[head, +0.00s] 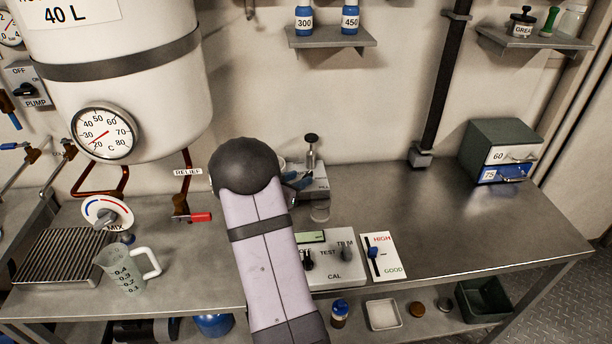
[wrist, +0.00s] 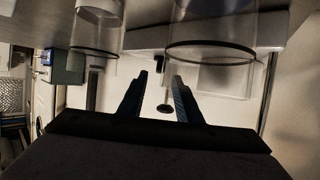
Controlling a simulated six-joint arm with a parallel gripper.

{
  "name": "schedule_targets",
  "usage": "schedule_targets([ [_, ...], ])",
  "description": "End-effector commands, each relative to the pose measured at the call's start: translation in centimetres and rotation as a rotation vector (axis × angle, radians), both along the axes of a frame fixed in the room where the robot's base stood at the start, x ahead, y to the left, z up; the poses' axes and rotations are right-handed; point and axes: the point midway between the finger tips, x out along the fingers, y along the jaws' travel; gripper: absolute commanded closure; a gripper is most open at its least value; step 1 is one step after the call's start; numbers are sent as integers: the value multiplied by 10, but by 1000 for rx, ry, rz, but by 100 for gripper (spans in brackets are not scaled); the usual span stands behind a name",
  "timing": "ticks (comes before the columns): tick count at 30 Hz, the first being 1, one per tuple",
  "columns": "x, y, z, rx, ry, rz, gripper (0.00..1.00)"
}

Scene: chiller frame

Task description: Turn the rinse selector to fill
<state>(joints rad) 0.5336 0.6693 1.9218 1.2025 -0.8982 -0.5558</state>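A small grey unit (head: 318,184) stands at the back of the bench, with a metal post and dark round cap (head: 311,139) behind it. Its label is partly covered and too small to read surely. I cannot make out the rinse selector; my arm and gripper hide part of this spot. My gripper (head: 299,182) is over the left part of the unit, its blue fingers pointing right. In the wrist view its two fingers (wrist: 158,88) are apart with nothing held. A small dark disc shows between them, farther off. I cannot tell whether the fingers touch anything.
A clear glass (head: 320,211) stands just before the unit. Clear cylinders (wrist: 212,35) fill the upper wrist view. A test panel (head: 335,272) and a HIGH/GOOD plate (head: 381,256) lie nearer. A measuring jug (head: 124,270) stands left.

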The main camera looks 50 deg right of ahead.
Motion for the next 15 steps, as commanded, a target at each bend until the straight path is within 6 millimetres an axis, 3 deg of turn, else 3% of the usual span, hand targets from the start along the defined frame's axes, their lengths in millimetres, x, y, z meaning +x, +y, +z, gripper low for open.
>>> schedule_targets([
  [9, 4, -37, -15, 0, 1, -2, 69],
  [15, 6, -47, -19, -1, 0, 1, 69],
])
